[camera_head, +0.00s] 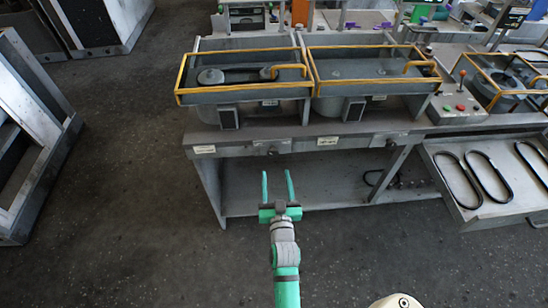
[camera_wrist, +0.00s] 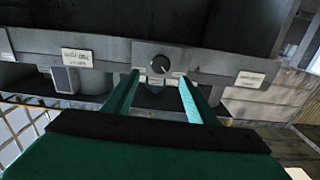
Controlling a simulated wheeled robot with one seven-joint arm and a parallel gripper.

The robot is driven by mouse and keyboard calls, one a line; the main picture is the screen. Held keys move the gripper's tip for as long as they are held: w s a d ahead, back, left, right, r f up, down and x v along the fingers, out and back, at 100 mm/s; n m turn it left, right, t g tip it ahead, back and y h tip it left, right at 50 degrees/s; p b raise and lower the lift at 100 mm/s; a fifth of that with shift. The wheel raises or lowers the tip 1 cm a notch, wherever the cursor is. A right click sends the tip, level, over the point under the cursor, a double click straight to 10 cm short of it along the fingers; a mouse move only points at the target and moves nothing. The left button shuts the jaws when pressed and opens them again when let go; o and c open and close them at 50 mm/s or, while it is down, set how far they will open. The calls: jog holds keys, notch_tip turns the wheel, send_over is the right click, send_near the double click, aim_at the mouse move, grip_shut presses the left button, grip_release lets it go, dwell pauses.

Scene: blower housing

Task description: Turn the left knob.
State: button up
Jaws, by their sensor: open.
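The left knob is a small dark dial on the front panel below the left machine; it shows faintly in the head view (camera_head: 272,151). In the wrist view a round dark knob (camera_wrist: 160,63) with a light mark lies between my two fingertips, farther away on the grey panel. My gripper (camera_head: 276,172) is in front of the bench, its two green fingers apart and pointing at the panel. In the wrist view my gripper (camera_wrist: 158,77) is open and empty, and the fingers appear short of the knob.
White labels (camera_head: 204,149) (camera_head: 327,141) flank the knob on the bench front. Another small dark knob (camera_head: 391,143) is farther right. An open drawer (camera_head: 475,210) with black belts juts out at the right. The floor left of the bench is clear.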

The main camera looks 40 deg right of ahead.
aim_at(273, 155)
jog(key=x, duration=0.9)
jog(key=shift+w, duration=0.1)
jog(key=c, duration=1.1)
jog(key=shift+o, duration=0.2)
jog(key=shift+m, duration=1.4)
jog(key=o, duration=1.1)
jog(key=shift+c, duration=0.2)
jog(key=v, duration=1.1)
jog(key=shift+d, duration=0.1)
